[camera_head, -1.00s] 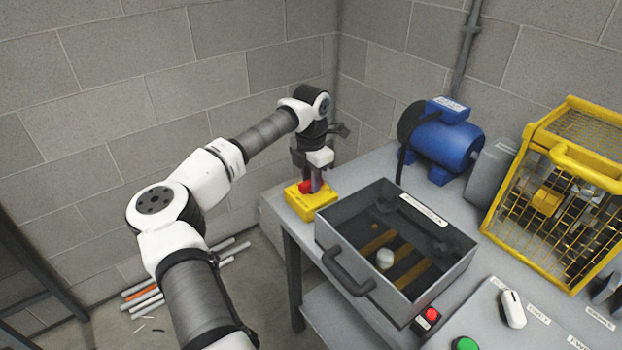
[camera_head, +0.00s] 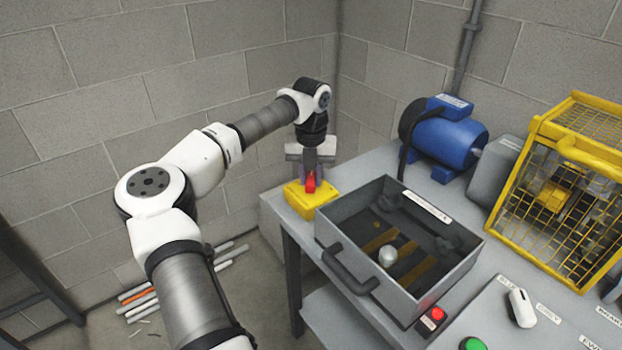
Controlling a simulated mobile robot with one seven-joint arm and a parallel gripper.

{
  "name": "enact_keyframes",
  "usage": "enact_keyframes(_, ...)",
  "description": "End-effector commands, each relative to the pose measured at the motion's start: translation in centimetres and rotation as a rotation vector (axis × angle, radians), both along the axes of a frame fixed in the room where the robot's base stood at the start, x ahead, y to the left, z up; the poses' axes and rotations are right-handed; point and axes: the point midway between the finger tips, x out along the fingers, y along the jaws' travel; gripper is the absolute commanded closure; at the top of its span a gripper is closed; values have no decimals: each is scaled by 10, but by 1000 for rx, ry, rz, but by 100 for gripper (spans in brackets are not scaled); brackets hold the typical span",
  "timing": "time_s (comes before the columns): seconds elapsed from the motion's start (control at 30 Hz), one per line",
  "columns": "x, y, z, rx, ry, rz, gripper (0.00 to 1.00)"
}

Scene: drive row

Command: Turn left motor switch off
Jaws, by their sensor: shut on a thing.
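The left motor switch is a yellow box (camera_head: 305,203) with a red handle (camera_head: 311,182) on top, at the table's far left corner. My gripper (camera_head: 310,178) points down over the yellow box and is shut on the red handle. The fingers hide part of the handle, and its exact angle is hard to tell. A blue motor (camera_head: 443,137) stands at the back of the table, with a black cable running down from it.
A grey open tray (camera_head: 340,222) with a handle stands just right of the switch and holds a white knob-like thing (camera_head: 387,257). A yellow cage (camera_head: 580,190), a red button (camera_head: 438,313), a green button (camera_head: 473,344) and a white lever (camera_head: 522,308) are at the right.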

Motion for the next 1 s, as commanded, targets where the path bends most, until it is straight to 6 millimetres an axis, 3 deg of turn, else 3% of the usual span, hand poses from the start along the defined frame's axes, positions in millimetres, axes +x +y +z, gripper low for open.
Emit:
enact_keyframes(0.5, 1, 0, 0, 0, -3, 471, 99)
enact_keyframes(1.0, 1, 0, 1, -1, -4, 711, 99)
